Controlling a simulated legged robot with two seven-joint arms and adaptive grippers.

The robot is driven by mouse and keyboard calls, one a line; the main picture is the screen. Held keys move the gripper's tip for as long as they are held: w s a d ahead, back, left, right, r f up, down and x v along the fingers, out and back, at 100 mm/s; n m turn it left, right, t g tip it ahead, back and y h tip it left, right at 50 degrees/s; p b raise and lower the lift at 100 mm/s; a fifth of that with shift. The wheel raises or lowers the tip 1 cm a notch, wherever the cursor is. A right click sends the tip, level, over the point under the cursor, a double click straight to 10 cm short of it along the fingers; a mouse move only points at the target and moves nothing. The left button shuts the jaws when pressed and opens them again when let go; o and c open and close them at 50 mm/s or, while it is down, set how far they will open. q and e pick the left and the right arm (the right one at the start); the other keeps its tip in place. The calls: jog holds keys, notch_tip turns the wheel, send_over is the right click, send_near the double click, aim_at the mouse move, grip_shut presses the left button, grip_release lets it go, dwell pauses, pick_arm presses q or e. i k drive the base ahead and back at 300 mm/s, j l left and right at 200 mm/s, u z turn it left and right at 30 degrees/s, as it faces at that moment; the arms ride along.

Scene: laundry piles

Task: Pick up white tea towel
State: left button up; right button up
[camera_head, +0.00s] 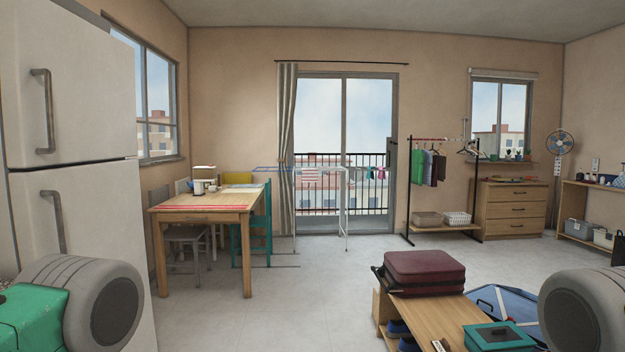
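I cannot make out a plain white tea towel for certain in the head view. A drying rack (346,205) stands before the balcony door at the far side of the room. A small red-and-white striped cloth (309,174) hangs on it, with several small coloured pieces to its right. A wooden table (246,225) stands left of the rack, with flat cloths or mats and small items on top, too small to tell apart. Rounded grey parts of mine fill the lower left and lower right corners. Neither gripper shows.
A white fridge (85,200) stands close on the left. A low wooden bench (430,318) with a maroon case (424,272) stands near right, a blue folded item (503,302) beside it. A clothes rail (408,200) and drawers (511,208) are at the back. The middle floor is clear.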

aim_at(307, 174)
jog(key=i+u, duration=0.15)
jog(key=i, duration=6.95)
jog(key=j, duration=0.15)
